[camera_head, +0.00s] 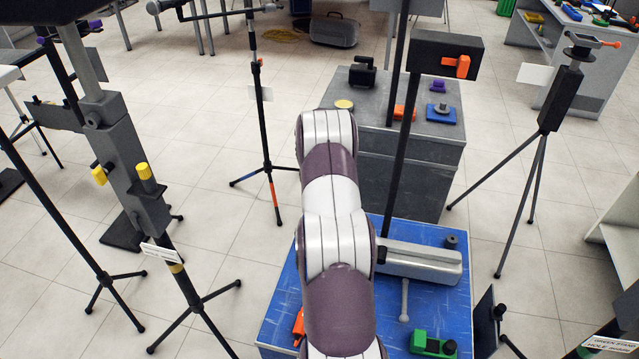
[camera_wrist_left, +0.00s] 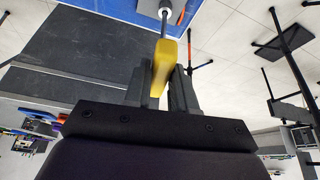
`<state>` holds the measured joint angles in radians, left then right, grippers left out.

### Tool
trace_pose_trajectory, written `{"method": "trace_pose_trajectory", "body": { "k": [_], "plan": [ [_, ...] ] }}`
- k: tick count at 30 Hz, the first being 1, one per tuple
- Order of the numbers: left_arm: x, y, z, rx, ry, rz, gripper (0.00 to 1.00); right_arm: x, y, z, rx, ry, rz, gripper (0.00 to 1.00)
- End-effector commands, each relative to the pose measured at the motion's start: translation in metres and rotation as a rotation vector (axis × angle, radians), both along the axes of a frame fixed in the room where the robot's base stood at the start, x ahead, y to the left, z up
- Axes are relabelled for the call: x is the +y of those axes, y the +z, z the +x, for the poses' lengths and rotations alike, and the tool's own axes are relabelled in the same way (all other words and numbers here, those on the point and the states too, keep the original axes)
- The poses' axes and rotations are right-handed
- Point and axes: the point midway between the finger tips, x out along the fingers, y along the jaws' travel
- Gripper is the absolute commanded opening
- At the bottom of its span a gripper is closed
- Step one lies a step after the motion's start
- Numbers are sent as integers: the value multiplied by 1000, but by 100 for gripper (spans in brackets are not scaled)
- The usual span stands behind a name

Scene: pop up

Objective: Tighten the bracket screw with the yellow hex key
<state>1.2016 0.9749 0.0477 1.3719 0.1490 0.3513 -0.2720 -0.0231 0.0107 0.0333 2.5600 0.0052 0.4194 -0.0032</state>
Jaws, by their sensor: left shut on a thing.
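In the left wrist view my left gripper (camera_wrist_left: 162,78) is shut on the yellow handle of the hex key (camera_wrist_left: 164,58). Its thin metal shaft points away from the fingers, towards a round, pale metal end (camera_wrist_left: 165,12) at the top edge. I cannot tell whether the shaft touches or sits in it, or whether it is the bracket screw. In the head view my white and purple arm crosses the middle, and the left gripper and the hex key are hidden. The bracket cannot be made out for certain. My right gripper is not in view.
A blue-topped bench (camera_head: 425,300) holds a grey block (camera_head: 420,262), a green and black item (camera_head: 433,343) and an orange item (camera_head: 299,328). A grey cabinet (camera_head: 445,150) stands behind. Tripods stand left and right, with a black pole (camera_head: 398,165) close to my arm.

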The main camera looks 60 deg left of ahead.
Motion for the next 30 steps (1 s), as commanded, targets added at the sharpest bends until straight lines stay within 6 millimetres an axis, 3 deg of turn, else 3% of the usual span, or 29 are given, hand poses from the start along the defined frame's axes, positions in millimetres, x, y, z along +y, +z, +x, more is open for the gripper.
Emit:
{"method": "trace_pose_trajectory", "body": {
  "k": [20,30],
  "plan": [
    [0,-12,0,0,-1,0,0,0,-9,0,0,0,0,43],
    [1,-12,-1,0,-126,1,0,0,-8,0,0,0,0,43]
  ]
}}
